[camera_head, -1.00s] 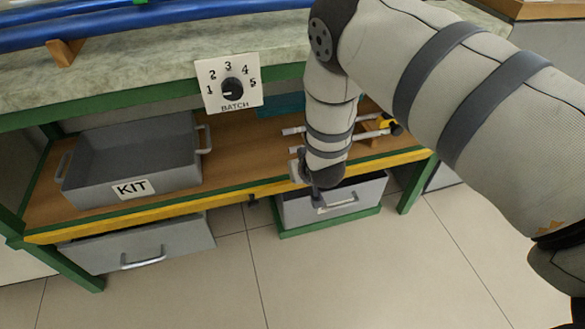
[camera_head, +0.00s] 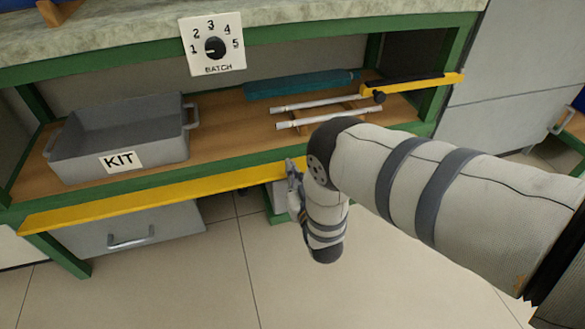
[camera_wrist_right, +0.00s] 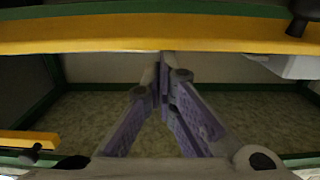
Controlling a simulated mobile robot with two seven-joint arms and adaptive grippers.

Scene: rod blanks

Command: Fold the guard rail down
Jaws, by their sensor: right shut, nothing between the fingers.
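The guard rail (camera_head: 150,197) is a long yellow bar along the front edge of the lower shelf, just below a green edge strip; my arm hides its right part. The yellow bar (camera_wrist_right: 100,35) also spans the top of the right wrist view. My right gripper (camera_head: 291,168) is at the rail's visible right part, with the wrist below it. In the right wrist view my fingers (camera_wrist_right: 163,62) are closed together, empty, with the tips at the bar's lower edge. I cannot tell whether they touch it. My left gripper is not in view.
A grey KIT tray (camera_head: 75,160) stands on the shelf (camera_head: 235,125). White rods (camera_head: 310,103) on wooden supports, a teal roll (camera_head: 300,85) and a short yellow bar (camera_head: 410,86) with a dark knob are to its right. A BATCH dial (camera_head: 213,45) hangs above; a grey drawer (camera_head: 135,232) is below.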

